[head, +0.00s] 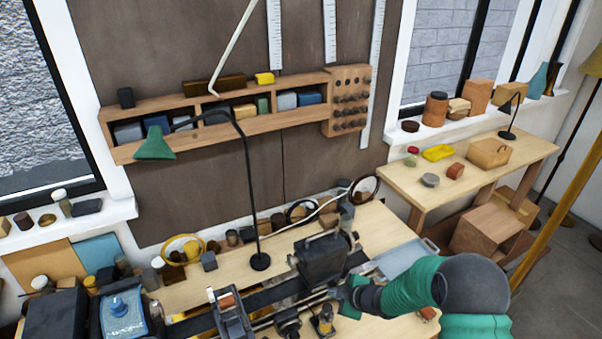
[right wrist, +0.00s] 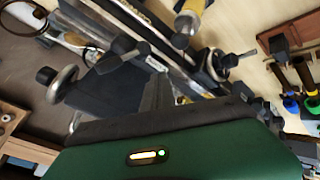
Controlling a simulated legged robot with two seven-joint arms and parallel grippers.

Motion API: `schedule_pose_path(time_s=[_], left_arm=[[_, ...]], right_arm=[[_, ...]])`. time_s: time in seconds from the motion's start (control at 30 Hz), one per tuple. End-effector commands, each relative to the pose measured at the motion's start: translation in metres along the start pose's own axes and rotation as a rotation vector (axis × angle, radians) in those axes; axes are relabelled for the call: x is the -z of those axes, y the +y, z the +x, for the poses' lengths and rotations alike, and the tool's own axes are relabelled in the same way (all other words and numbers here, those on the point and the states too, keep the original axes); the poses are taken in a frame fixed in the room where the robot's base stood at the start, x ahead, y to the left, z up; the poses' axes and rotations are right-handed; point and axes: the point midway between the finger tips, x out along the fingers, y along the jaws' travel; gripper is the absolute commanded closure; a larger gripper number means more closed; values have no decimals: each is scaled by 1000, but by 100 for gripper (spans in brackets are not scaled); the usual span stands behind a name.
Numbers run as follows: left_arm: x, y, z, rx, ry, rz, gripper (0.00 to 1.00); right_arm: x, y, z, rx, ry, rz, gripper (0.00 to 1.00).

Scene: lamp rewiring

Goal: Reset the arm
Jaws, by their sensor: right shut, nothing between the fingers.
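My right arm comes in from the lower right of the head view in a green sleeve. Its gripper (head: 350,298) is shut and empty, low over the right part of a dark lathe (head: 325,258) on the workbench. In the right wrist view the gripper's green housing with a small lit indicator fills the bottom, and dark lathe parts with a round handwheel (right wrist: 62,84) lie beyond it. A lamp with a green shade (head: 155,145) and a thin black bent stem stands behind the lathe on its round base (head: 260,262). My left gripper is not in view.
A wooden wall shelf (head: 290,120) holds small boxes. Coiled cables and jars crowd the bench's back edge. A side table (head: 480,165) at the right carries small blocks and a yellow dish (head: 438,152). In the right wrist view, coloured-handled tools (right wrist: 290,104) lie at the right.

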Motion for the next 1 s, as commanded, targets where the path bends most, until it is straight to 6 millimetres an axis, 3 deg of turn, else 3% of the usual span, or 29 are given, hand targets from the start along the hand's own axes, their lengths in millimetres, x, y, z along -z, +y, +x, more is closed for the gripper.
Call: schedule_pose_path(time_s=[0.03,0.07,0.17,0.3,0.4,0.5,0.6,1.0], left_arm=[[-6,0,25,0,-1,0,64],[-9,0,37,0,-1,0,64],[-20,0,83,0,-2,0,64],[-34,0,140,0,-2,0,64],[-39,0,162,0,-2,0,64],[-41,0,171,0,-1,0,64],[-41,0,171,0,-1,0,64],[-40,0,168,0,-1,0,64]], right_arm=[[-13,-7,2,-13,-48,51,100],[-22,-12,-1,-22,-90,102,100],[-58,-41,-27,-59,-262,349,100],[-98,-121,-76,-89,-472,775,100],[-107,-178,-104,-78,-560,1024,100],[-108,-212,-119,-58,-605,1171,100],[-106,-224,-126,-47,-623,1227,100],[-104,-223,-128,-46,-623,1228,100]])
